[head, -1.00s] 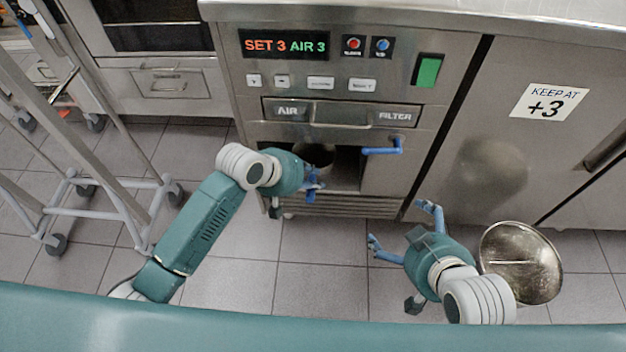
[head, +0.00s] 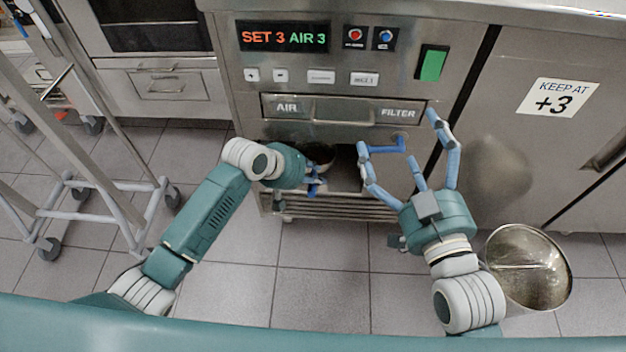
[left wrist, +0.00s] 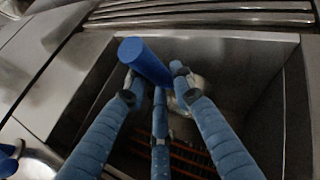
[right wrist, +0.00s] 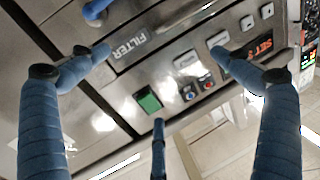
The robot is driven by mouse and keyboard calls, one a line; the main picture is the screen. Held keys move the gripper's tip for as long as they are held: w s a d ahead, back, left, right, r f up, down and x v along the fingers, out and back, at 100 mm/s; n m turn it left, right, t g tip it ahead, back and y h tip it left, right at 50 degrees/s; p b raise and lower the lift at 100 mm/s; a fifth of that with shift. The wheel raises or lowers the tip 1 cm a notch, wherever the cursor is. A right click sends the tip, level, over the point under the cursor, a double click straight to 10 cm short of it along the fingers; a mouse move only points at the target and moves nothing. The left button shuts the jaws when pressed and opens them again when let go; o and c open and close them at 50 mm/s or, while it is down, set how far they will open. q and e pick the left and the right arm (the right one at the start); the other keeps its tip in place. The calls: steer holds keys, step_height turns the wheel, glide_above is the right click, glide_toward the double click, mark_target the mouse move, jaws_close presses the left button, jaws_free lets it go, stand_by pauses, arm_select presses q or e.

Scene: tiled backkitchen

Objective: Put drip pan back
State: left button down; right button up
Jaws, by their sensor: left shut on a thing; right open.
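My left gripper (head: 316,183) is at the open bay (head: 345,180) low in the machine front. Its fingers are shut on a blue handle (left wrist: 146,62), seen in the left wrist view. A rounded metal thing (left wrist: 190,98) shows behind the fingers inside the bay; a dark round rim (head: 320,155) shows there in the head view. This may be the drip pan, but my gripper hides most of it. My right gripper (head: 405,150) is open and empty, raised in front of the machine beside the blue lever (head: 385,149).
The AIR FILTER drawer (head: 340,110) is above the bay, under several buttons and a green switch (head: 433,63). A slatted grille (head: 340,207) lies below. A metal bin (head: 530,265) stands right of my right arm. A wheeled rack (head: 100,190) is at the left.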

arm_select(q)
step_height(320, 180, down, 2)
steer(key=shift+f+b, duration=0.1)
steer(key=shift+b, duration=0.35)
steer(key=shift+w+f+b, duration=0.35)
steer(key=shift+w+b, duration=0.05)
arm_select(e)
step_height(320, 180, up, 11)
steer(key=s+t+y, duration=0.2)
steer(key=t, duration=0.3)
steer(key=shift+s+a+f, duration=0.15)
steer(key=shift+s+a, duration=0.2)
arm_select(q)
steer(key=shift+f, duration=0.1)
arm_select(e)
steer(key=shift+f, duration=0.1)
arm_select(q)
steer(key=c, duration=1.5)
jaws_free()
arm_select(e)
steer(key=shift+w, duration=0.1)
arm_select(q)
steer(key=shift+o, duration=0.2)
